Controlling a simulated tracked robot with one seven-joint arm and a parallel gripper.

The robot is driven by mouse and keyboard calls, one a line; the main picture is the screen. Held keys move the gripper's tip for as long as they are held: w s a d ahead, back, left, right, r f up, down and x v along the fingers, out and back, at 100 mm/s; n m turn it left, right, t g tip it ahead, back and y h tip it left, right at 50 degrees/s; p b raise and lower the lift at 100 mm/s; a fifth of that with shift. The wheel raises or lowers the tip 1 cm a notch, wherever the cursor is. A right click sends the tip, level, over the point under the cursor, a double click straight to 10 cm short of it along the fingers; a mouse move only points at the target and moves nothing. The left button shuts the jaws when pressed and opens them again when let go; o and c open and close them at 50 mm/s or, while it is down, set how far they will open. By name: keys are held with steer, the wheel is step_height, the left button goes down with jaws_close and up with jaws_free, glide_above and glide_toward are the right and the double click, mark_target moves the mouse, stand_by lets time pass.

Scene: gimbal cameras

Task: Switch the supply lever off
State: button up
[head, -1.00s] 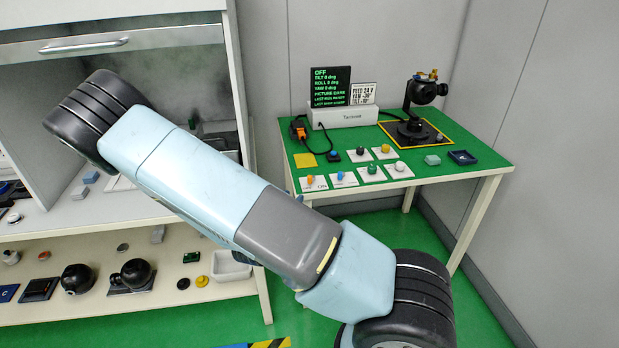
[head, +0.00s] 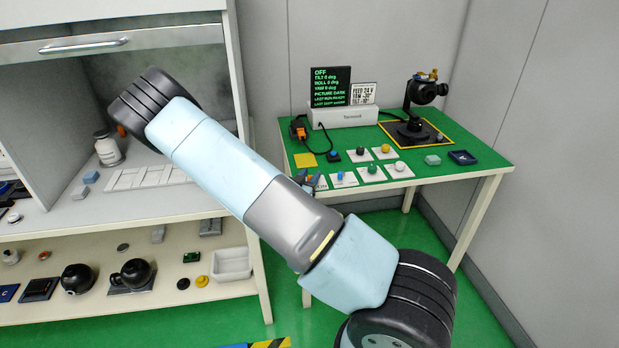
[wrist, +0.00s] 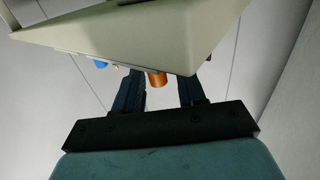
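No part is clearly labelled as the supply lever. A black unit with an orange part (head: 299,130) stands at the table's back left, with a cable running from it. The black display (head: 331,87) reads OFF, with tilt, roll and yaw at 0 deg and picture dark. My gripper (head: 312,181) is at the table's front left corner, partly hidden by my arm, beside the blue knob (head: 340,176). In the wrist view my gripper (wrist: 160,88) is open; an orange cylinder (wrist: 157,79) shows between its fingers, beyond a pale slab edge (wrist: 120,45). Contact cannot be told.
The green-topped table (head: 455,185) also holds cards with green, yellow and white knobs, a feed card (head: 362,93), and a gimbal camera (head: 412,105) on a yellow-edged plate. A shelf unit (head: 232,150) with several parts stands at left. The grey wall (head: 560,150) is close behind.

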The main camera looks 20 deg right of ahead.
steer(key=shift+c, duration=0.5)
jaws_close()
steer(key=shift+w+a+m+g+h, duration=0.15)
steer(key=shift+w+m+g+h, duration=0.05)
steer(key=shift+m+g+h, duration=0.45)
steer(key=shift+o, duration=0.5)
jaws_free()
steer(key=shift+s, duration=0.1)
steer(key=v, duration=1.3)
steer(key=shift+s+a, duration=0.2)
steer(key=shift+a, duration=0.1)
steer(key=shift+w, duration=0.1)
